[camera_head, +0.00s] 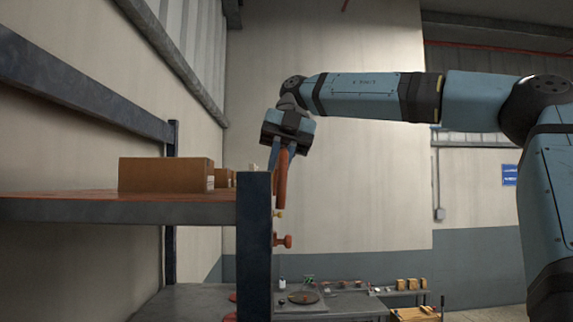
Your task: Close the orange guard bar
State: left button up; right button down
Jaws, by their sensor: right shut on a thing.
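The orange guard bar (282,182) shows as a narrow orange piece standing nearly upright beside the dark shelf post (255,245). My right gripper (284,160) comes down from above and is shut on the bar near its upper end. My left gripper is not in view.
A shelf board (110,210) with cardboard boxes (165,174) extends left of the post. A dark beam (80,88) crosses above it. Below stands a grey workbench (345,303) with small items. The space right of the post is open beneath my right arm.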

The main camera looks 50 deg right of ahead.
jog(key=shift+w+a+g+h, duration=0.2)
jog(key=shift+g+h, duration=0.1)
dwell(0.4)
jog(key=c, duration=1.5)
grip_release()
jog(key=shift+o, duration=0.2)
jog(key=shift+r, duration=0.1)
jog(key=v, duration=0.6)
jog(key=shift+w+d+r, duration=0.15)
jog(key=shift+w+r, duration=0.05)
jog(key=shift+r, duration=0.15)
jog(key=shift+d+r, duration=0.1)
jog(key=shift+r, duration=0.2)
